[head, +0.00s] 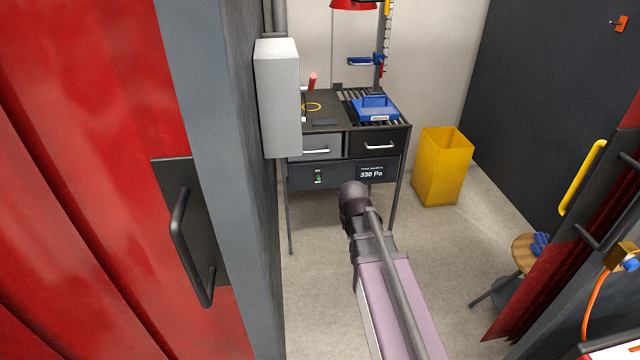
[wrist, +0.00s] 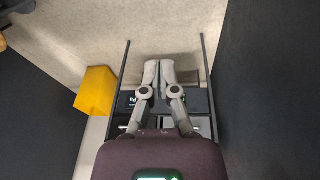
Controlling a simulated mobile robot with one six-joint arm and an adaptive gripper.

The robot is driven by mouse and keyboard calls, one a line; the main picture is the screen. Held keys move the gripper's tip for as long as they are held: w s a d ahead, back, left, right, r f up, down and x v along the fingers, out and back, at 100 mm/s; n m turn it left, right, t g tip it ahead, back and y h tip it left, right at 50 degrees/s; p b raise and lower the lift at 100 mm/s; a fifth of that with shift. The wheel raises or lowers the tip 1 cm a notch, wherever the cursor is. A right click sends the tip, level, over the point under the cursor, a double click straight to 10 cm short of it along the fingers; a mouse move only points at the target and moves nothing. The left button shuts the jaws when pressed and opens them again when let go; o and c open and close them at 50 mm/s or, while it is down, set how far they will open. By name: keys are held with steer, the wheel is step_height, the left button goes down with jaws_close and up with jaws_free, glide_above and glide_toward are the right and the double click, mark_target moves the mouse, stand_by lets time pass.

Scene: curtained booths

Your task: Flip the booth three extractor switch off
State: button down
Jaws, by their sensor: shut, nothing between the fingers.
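A small switch with a green part (head: 318,177) sits on the dark front panel (head: 338,180) of a workbench inside a curtained booth. Beside it on the right a display (head: 371,172) reads 330 Pa. I cannot read a booth number. In the wrist view my gripper (wrist: 158,66) is shut and empty, with its two fingers together. The bench front lies beyond the fingers, with part of the display (wrist: 131,100) to their left.
The workbench top (head: 327,118) carries a blue item (head: 375,108). A grey box (head: 280,97) projects at the left. A yellow bin (head: 441,166) stands right of the bench. A stool (head: 525,250) and a red curtain (head: 560,245) are at the right. The floor before the bench is clear.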

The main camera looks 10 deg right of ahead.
steer(key=w+d+f+m+t+h+b, duration=0.15)
steer(key=w+f+b, duration=0.35)
steer(key=w, duration=0.5)
steer(key=w+f+t+b, duration=0.3)
steer(key=w+b, duration=0.4)
steer(key=w, duration=0.3)
steer(key=w+d+f+m+t+h+b, duration=0.1)
steer(key=w+f+t+b, duration=0.2)
steer(key=w+f+b, duration=0.5)
steer(key=t+y+b, duration=0.2)
steer(key=t+b, duration=0.5)
steer(key=b, duration=0.9)
glide_toward(320, 164)
steer(key=s, duration=0.1)
steer(key=s+n, duration=0.1)
steer(key=s, duration=0.1)
steer(key=shift+s+d+r, duration=0.1)
steer(key=shift+s+r, duration=0.1)
steer(key=shift+s, duration=0.15)
steer(key=shift+w, duration=0.1)
